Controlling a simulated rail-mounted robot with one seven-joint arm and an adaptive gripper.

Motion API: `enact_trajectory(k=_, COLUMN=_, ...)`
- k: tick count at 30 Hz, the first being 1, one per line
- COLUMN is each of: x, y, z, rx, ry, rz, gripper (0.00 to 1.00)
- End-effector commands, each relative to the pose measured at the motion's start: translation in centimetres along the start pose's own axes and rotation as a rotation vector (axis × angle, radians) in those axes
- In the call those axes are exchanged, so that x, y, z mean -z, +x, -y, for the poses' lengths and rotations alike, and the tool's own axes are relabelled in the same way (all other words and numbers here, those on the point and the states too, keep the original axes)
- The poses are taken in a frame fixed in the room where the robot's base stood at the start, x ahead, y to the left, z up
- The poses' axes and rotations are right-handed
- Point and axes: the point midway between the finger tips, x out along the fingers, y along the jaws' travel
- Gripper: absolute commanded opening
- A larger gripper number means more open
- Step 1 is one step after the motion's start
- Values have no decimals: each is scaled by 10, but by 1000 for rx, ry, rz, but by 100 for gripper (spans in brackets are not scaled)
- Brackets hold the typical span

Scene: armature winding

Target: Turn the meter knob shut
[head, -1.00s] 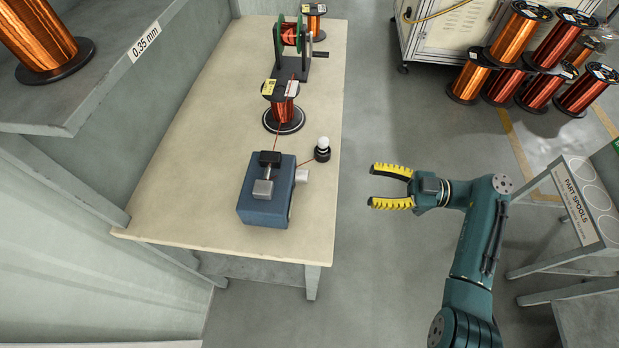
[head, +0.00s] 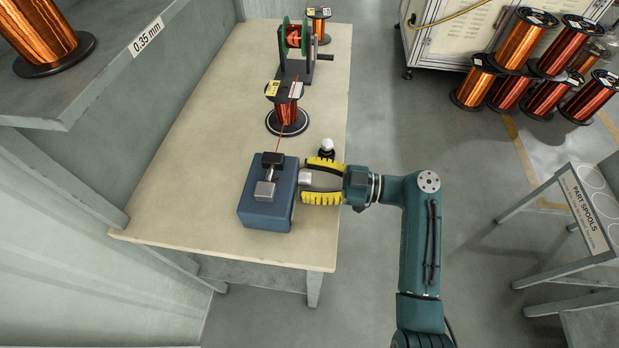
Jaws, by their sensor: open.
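The blue meter box (head: 266,211) sits near the front of the workbench, with a black and grey metal clamp part (head: 268,178) on its top. Its pale cylindrical knob (head: 305,177) sticks out from the right side. My gripper (head: 311,180) has yellow-padded fingers at the right side of the box, one on the far side and one on the near side of the knob. The fingers are apart and open around the knob. Whether either finger touches it I cannot tell.
A white-topped black post (head: 327,147) stands just beyond my far finger. A copper wire spool (head: 287,112) stands behind the meter, with a green-flanged winder (head: 294,40) farther back. The bench (head: 190,200) is clear to the left of the meter.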

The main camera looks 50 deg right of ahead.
Motion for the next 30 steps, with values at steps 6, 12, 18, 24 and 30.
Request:
enact_trajectory(k=6, x=0, y=0, z=0, rx=0, ry=0, rz=0, gripper=33)
enact_trajectory(k=12, x=0, y=0, z=0, rx=1, ry=0, rz=0, gripper=0)
enact_trajectory(k=18, x=0, y=0, z=0, rx=1, ry=1, rz=1, gripper=0)
enact_trajectory(k=24, x=0, y=0, z=0, rx=1, ry=20, rz=1, gripper=0)
enact_trajectory(k=30, x=0, y=0, z=0, rx=1, ry=103, rz=3, gripper=0)
